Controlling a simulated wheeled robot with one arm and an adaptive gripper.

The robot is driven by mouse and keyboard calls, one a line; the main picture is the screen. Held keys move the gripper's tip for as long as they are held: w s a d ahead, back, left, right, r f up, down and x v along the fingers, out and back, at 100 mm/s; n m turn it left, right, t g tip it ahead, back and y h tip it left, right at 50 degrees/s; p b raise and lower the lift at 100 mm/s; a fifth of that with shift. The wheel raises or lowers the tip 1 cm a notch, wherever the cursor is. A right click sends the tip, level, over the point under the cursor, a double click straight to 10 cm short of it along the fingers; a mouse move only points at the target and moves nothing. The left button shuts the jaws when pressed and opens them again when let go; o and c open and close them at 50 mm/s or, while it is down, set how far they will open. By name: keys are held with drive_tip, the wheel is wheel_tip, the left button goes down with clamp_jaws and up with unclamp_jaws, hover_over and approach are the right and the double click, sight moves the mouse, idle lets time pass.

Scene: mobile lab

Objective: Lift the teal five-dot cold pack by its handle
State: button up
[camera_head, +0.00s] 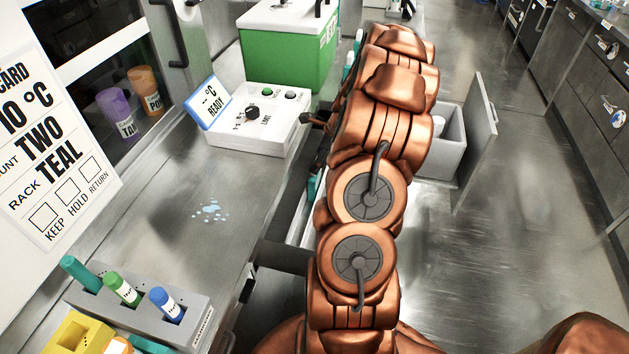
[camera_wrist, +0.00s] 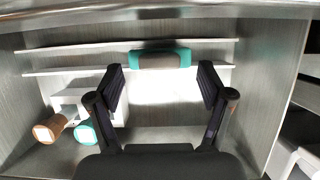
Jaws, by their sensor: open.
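In the wrist view a teal block with a grey-brown middle band (camera_wrist: 160,58) lies across the far side of a metal drawer or bay, by a pale rail. I cannot make out any dots or a handle on it, so I cannot tell whether it is the five-dot cold pack. My gripper (camera_wrist: 160,72) is open and empty, its two fingertips apart on either side of the block's line and nearer the camera than it. A teal cylinder (camera_wrist: 87,133) with a pale end lies at the lower left.
A brown cylinder (camera_wrist: 50,129) lies beside the teal one. On the counter are a control box (camera_head: 250,125), a green cooler (camera_head: 290,45), a grey rack (camera_head: 190,305) with vials, and a small puddle (camera_head: 209,211). An open drawer (camera_head: 445,150) stands right of my arm; the floor beyond is clear.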

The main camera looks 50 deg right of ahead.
drive_tip(key=shift+x, duration=1.1)
drive_tip(key=shift+c, duration=0.2)
clamp_jaws()
